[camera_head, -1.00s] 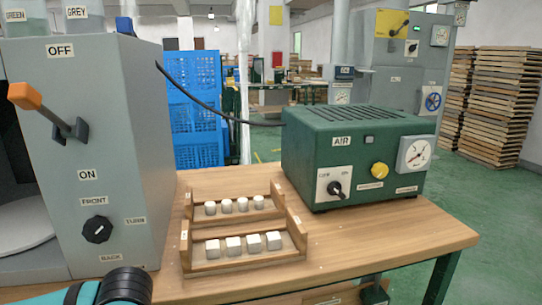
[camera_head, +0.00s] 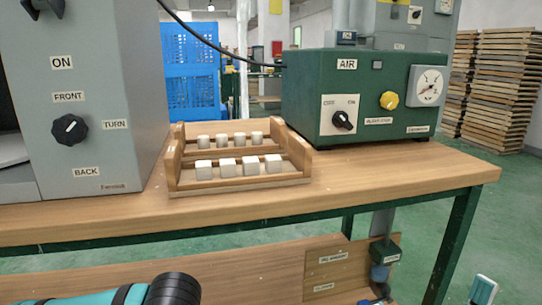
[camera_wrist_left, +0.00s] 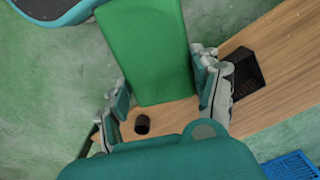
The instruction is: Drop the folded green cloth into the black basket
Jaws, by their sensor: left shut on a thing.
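The folded green cloth (camera_wrist_left: 148,45) fills the upper middle of the left wrist view. My left gripper (camera_wrist_left: 160,82) is shut on it, one finger on each side. The black basket (camera_wrist_left: 245,72) shows in the same view on a wooden surface, to the right of the gripper and apart from the cloth. The basket and cloth are not visible in the head view, where only part of my left arm shows at the bottom left. A teal tip (camera_head: 483,290) at the bottom right seems to be part of my right gripper; its jaw state is hidden.
The table (camera_head: 400,190) carries a wooden rack (camera_head: 240,185) with several white blocks, a green AIR box (camera_head: 310,110) and a grey cabinet (camera_head: 120,150). A lower wooden shelf (camera_head: 230,275) lies beneath. A dark cylinder (camera_wrist_left: 142,125) and blue crate (camera_wrist_left: 290,166) show in the wrist view.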

